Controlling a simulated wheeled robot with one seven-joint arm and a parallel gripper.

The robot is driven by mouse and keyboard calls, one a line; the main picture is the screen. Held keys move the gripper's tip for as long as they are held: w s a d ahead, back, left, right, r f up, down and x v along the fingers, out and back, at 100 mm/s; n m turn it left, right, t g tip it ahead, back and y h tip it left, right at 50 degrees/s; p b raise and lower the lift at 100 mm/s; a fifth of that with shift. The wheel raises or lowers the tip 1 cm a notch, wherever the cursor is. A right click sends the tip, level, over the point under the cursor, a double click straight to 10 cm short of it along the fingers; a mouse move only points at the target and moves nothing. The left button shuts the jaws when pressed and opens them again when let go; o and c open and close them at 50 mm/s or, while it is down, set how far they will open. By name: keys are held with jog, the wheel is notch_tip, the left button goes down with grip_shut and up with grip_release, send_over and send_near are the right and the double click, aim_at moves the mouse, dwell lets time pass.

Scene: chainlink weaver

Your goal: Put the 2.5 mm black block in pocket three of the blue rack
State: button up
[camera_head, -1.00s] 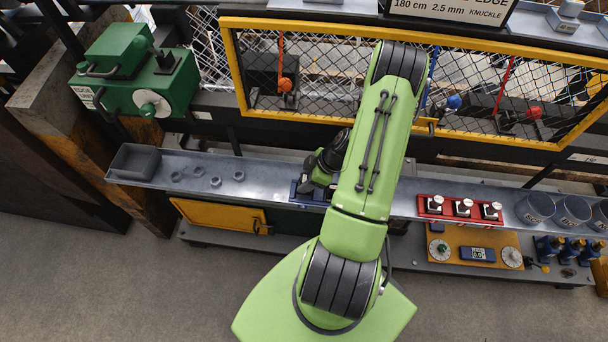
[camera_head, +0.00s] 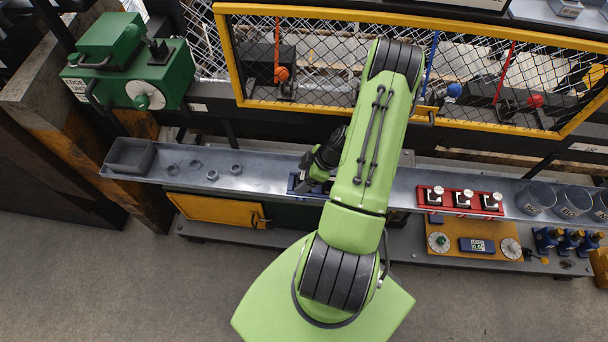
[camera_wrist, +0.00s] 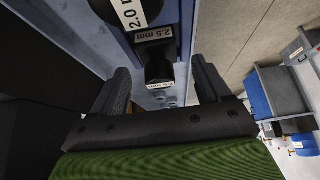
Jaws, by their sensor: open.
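In the wrist view my gripper (camera_wrist: 160,68) is open, one finger on each side of a black block (camera_wrist: 155,50) labelled 2.5 mm. The block's narrower lower part lies between the fingers, with gaps showing on both sides. Another black piece, with a label starting 2.0 (camera_wrist: 130,12), is just beyond it. In the head view my gripper (camera_head: 308,183) is over the blue rack (camera_head: 292,184) on the grey shelf. My arm hides most of the rack, its pockets and the block.
The grey shelf (camera_head: 270,168) carries several nuts and a grey tray (camera_head: 130,155) at left. A yellow-framed mesh panel (camera_head: 330,100) rises behind the shelf.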

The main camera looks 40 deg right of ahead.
notch_tip(320, 180, up, 10)
dwell(0.4)
dwell(0.4)
jog(key=a+r+m+g+h, duration=0.1)
jog(key=a+r, duration=0.5)
jog(key=r, duration=0.3)
jog(key=a+r+m+h, duration=0.1)
jog(key=a+r+h, duration=0.1)
jog(key=a+r, duration=0.6)
jog(key=s+a+r+m+t, duration=0.1)
jog(key=s+a+r+m, duration=0.4)
jog(key=s+r, duration=0.4)
jog(key=shift+s+a+m+t+h, duration=0.3)
jog(key=shift+s+a+t, duration=0.1)
jog(key=shift+s+a, duration=0.35)
